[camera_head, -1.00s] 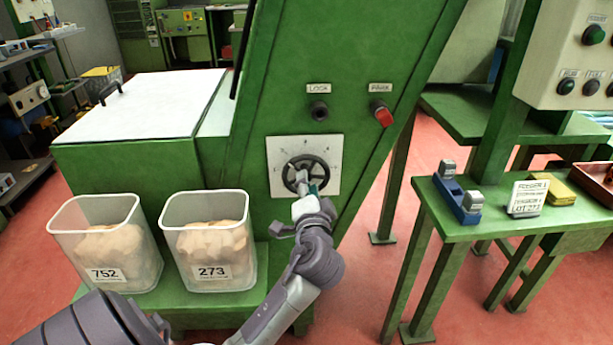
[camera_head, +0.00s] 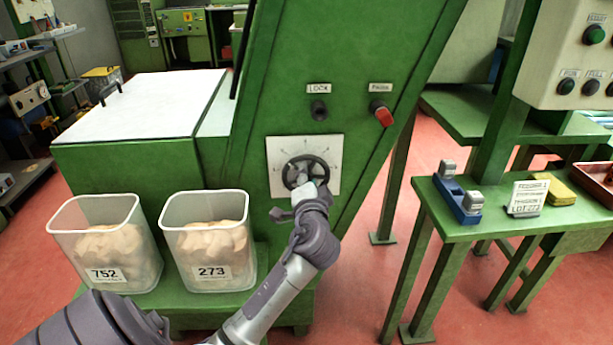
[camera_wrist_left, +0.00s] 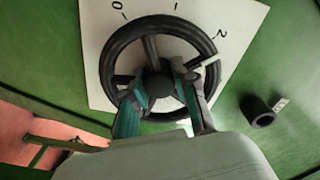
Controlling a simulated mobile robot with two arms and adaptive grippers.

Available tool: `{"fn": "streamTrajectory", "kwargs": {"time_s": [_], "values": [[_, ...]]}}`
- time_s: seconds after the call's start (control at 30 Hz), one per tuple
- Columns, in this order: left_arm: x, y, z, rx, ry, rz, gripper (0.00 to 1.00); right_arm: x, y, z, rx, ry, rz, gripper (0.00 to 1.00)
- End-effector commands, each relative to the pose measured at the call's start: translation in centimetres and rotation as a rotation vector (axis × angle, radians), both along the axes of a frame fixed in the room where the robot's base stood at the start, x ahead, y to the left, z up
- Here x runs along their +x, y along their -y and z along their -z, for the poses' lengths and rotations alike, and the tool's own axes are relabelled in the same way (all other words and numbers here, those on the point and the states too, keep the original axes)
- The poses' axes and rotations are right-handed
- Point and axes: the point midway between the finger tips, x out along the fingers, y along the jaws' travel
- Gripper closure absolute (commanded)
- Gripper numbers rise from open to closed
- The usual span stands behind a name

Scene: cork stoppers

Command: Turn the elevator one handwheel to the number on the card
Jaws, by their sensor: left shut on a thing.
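The black handwheel (camera_head: 294,172) is on a white dial plate (camera_head: 277,150) on the green sloping machine column. In the left wrist view, the handwheel (camera_wrist_left: 108,68) has a white mark on its rim, at the right close to the printed 2; a 0 shows at upper left. My left gripper (camera_wrist_left: 163,84) is shut on the handwheel, its teal-sided fingers either side of the hub area. In the head view, my wrist hides the gripper (camera_head: 309,184) and the wheel's lower part. A white card (camera_head: 527,199) stands on the green side table; its small print is not surely readable. My right gripper is not in view.
A black LOCK knob (camera_head: 319,110) and a red knob (camera_head: 383,115) sit above the dial. Two clear bins of corks, 752 (camera_head: 62,225) and 273 (camera_head: 172,228), stand left of my arm. A blue stamp-like holder (camera_head: 459,199) and yellow pad (camera_head: 558,190) flank the card.

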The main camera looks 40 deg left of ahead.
Motion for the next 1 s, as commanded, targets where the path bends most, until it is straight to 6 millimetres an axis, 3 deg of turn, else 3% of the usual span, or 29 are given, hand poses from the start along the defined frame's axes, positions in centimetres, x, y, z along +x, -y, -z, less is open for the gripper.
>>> {"fn": "streamTrajectory", "kwargs": {"time_s": [0.23, 0.6, 1.0], "values": [[0.0, 0.1, 0.2, -0.039, 0.035, 0.001, 1.0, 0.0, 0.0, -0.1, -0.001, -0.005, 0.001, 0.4], [0.0, 0.1, 0.3, -0.227, 0.221, -0.001, 1.0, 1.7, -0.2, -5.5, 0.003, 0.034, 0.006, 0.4], [0.0, 0.1, 0.2, -0.446, 0.442, 0.001, 1.0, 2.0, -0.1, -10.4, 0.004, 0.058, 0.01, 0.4]]}}
